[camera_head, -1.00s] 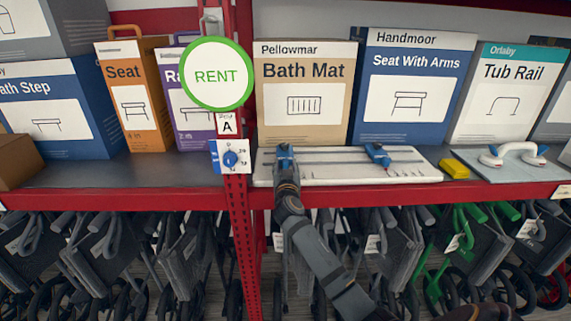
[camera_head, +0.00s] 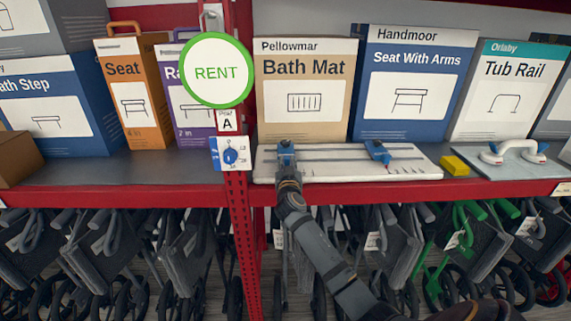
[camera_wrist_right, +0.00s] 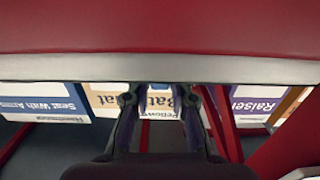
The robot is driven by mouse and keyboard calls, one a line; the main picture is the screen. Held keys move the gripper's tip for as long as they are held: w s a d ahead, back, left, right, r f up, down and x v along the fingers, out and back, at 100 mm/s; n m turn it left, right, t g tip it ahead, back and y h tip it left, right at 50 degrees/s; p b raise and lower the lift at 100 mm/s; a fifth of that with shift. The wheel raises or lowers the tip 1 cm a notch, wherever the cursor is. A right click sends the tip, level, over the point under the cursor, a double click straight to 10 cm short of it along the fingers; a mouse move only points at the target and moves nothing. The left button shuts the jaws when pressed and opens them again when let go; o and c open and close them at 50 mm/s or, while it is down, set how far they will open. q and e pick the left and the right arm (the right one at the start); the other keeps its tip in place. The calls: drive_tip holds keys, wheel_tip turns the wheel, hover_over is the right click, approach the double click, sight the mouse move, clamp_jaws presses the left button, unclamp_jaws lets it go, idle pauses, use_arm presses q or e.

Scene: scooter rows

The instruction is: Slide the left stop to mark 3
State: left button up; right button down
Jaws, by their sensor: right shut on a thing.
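A white board (camera_head: 332,173) with a long slotted rail lies on the shelf below the Bath Mat box. The left stop (camera_head: 286,146) is a blue block near the left end of the rail. The right stop (camera_head: 378,151) is a blue block right of the middle. My right gripper (camera_head: 287,161) reaches up from below and is shut on the left stop, hiding much of it. The mark numbers are too small to read. My left gripper is not in view.
Boxes, including Bath Mat (camera_head: 304,93) and Seat With Arms (camera_head: 413,88), stand close behind the board. A yellow block (camera_head: 454,166) and a suction handle (camera_head: 513,153) lie to the right. A red post (camera_head: 238,220) with a dial stands left. Folded scooters fill the space below.

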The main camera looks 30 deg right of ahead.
drive_tip(key=shift+s+d, duration=0.4)
drive_tip(key=shift+d, duration=0.2)
drive_tip(key=shift+s+d, duration=0.35)
drive_tip(key=shift+d, duration=0.25)
drive_tip(key=c, duration=1.2)
unclamp_jaws()
drive_tip(key=shift+a, duration=0.1)
drive_tip(key=v, duration=1.2)
drive_tip(key=shift+f, duration=0.15)
